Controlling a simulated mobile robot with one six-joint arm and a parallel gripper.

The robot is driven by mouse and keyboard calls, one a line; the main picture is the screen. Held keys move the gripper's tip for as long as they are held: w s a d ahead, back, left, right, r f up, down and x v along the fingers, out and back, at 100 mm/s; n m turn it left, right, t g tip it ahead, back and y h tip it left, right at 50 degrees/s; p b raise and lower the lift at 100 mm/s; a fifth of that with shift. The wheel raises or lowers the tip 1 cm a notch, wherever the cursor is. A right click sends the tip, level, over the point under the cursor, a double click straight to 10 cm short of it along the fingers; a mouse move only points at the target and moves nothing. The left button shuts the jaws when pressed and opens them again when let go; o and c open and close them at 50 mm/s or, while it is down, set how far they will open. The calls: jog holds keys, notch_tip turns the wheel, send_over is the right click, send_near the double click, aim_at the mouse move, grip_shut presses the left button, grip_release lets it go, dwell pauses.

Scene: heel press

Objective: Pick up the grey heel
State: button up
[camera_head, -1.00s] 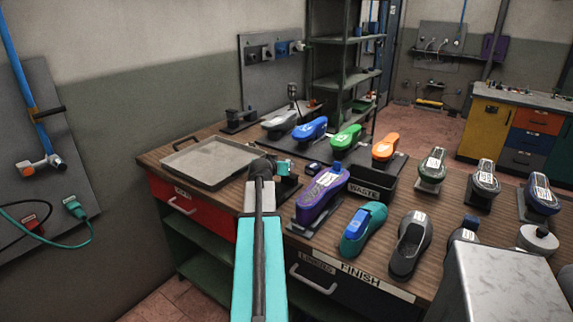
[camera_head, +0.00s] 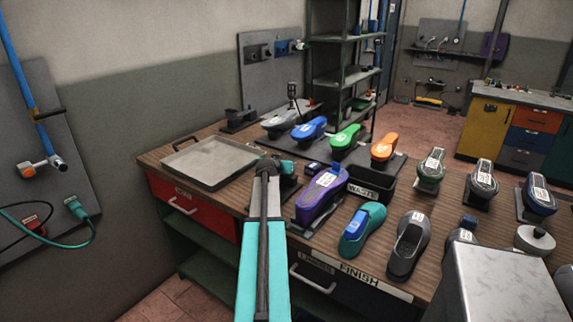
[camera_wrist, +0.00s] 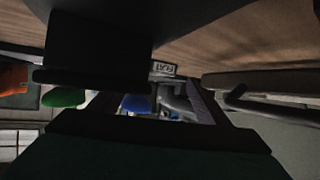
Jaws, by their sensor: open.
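The grey heel (camera_head: 281,122) appears to be the grey, rounded piece at the left end of the back row, on a dark mat beside a blue one. My gripper (camera_head: 286,168) is open, in front of that row and nearer to me, apart from the grey piece. My teal arm link hides part of the bench front. The wrist view is tilted and mostly filled by dark gripper parts; past them a grey shape (camera_wrist: 178,106) shows next to a blue one. I see nothing held between the jaws.
A blue piece (camera_head: 310,131), a green piece (camera_head: 346,136) and an orange piece (camera_head: 384,148) continue the back row. An empty grey tray (camera_head: 212,163) lies left. A purple shoe form (camera_head: 319,193) and a black waste bin (camera_head: 371,191) stand right of my gripper.

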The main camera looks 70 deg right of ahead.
jog(key=shift+d, duration=0.1)
jog(key=shift+s+d+f+p, duration=0.15)
jog(key=shift+d+p, duration=0.3)
jog(key=shift+d, duration=0.35)
jog(key=shift+d+f+p, duration=0.1)
jog(key=shift+d+p, duration=0.3)
jog(key=shift+d, duration=0.35)
jog(key=shift+x, duration=1)
jog(key=shift+f, duration=0.1)
jog(key=shift+c, duration=0.3)
jog(key=c, duration=1)
